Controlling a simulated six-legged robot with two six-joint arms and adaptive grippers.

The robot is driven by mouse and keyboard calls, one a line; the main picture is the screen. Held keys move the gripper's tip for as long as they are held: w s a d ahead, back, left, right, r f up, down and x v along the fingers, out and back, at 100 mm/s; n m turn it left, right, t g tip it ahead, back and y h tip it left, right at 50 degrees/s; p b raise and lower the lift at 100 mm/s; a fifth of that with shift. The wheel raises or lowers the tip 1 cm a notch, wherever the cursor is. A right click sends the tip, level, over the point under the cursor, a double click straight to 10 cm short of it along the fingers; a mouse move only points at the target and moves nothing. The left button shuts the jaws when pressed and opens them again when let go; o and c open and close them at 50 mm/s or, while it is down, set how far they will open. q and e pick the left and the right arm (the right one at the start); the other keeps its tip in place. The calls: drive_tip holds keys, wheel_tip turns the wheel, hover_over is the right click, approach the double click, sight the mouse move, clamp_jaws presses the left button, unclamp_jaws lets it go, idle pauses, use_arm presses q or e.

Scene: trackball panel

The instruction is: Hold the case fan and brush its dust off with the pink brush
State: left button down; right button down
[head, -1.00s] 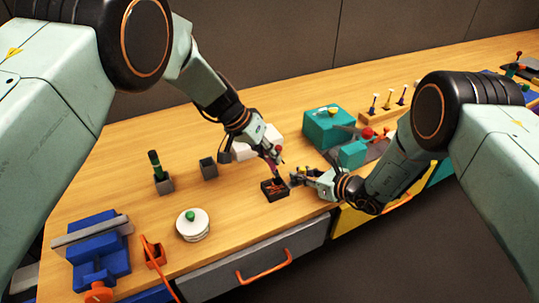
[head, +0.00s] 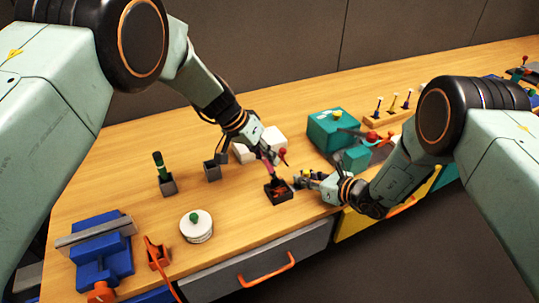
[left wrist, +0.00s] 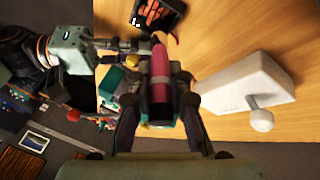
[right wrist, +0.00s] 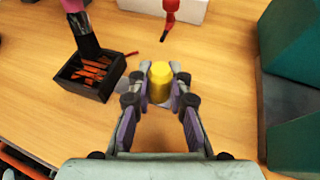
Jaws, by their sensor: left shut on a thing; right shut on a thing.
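The case fan (head: 279,192) appears as a low black square frame with orange-red strips inside, on the bench; it also shows in the right wrist view (right wrist: 92,76) and left wrist view (left wrist: 160,15). My left gripper (head: 262,153) is shut on the pink brush (left wrist: 160,85). The brush points down, its dark bristles (right wrist: 88,46) at the fan's far edge in the right wrist view; exact contact is unclear. My right gripper (right wrist: 160,92) is shut on a yellow knob (right wrist: 160,80) beside the fan. Whether the knob joins the fan is unclear.
A white block (left wrist: 245,88) and a red-tipped tool (right wrist: 171,10) stand close behind. A teal box (head: 330,128) is to the right. A white round jar (head: 196,226), a blue vise (head: 102,260) and a dark cup (head: 212,171) stand left. The bench's front edge is close to the fan.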

use_arm(q)
drive_tip(key=shift+a, duration=0.1)
drive_tip(key=shift+s+a, duration=0.2)
drive_tip(key=shift+a, duration=0.2)
drive_tip(key=shift+s+d, duration=0.1)
idle(0.3)
drive_tip(key=shift+s+d, duration=0.2)
drive_tip(key=shift+s, duration=0.25)
wheel_tip(320, 180, up, 8)
idle(0.9)
use_arm(e)
drive_tip(key=c, duration=1.2)
unclamp_jaws()
